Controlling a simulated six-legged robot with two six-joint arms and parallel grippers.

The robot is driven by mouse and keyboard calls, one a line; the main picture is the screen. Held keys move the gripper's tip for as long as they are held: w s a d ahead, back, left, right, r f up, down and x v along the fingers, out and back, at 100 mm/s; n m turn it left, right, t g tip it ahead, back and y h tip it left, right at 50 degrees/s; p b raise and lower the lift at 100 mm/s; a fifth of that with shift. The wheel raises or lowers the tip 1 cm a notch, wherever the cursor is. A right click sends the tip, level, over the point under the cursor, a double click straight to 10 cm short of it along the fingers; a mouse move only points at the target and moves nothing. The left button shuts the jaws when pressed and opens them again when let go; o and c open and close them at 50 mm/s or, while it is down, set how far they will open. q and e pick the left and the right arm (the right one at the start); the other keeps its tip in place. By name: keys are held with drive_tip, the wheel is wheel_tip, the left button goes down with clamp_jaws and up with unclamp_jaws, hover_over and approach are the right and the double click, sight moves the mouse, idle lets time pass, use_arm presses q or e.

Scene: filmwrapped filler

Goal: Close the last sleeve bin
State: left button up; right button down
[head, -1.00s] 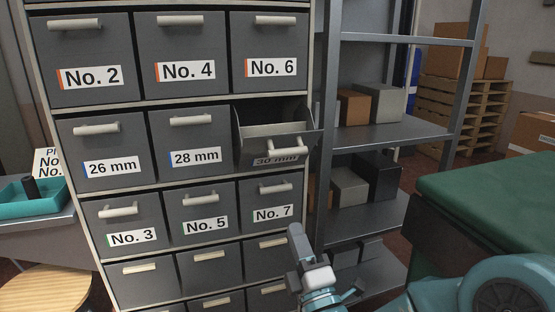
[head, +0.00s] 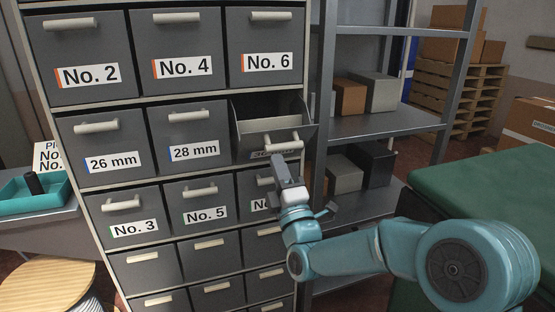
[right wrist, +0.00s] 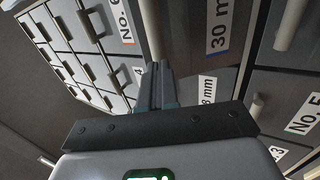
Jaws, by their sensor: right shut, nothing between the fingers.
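The 30 mm bin (head: 255,131) is tipped open, its front leaning out of the cabinet at the right end of the second row. Its label is partly hidden by its pale handle and the tilt. In the right wrist view the 30 mm bin's face (right wrist: 242,40) shows at the upper right with its handle. My right gripper (head: 279,168) is just below the bin's front, fingers pointing up, in front of the No. 7 bin. It is shut and empty; its fingers also show in the right wrist view (right wrist: 159,82). My left gripper is not in view.
The other cabinet bins, such as 28 mm (head: 193,140) and No. 6 (head: 263,40), are shut. A metal shelf (head: 385,127) with boxes stands close on the right. A green-topped table (head: 490,200) is at the right; a teal tray (head: 35,203) is at the left.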

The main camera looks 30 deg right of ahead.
sight(273, 145)
drive_tip(key=shift+w+d+r, duration=0.1)
drive_tip(key=shift+w+r, duration=0.15)
drive_tip(key=shift+w, duration=0.2)
drive_tip(key=shift+r, duration=0.15)
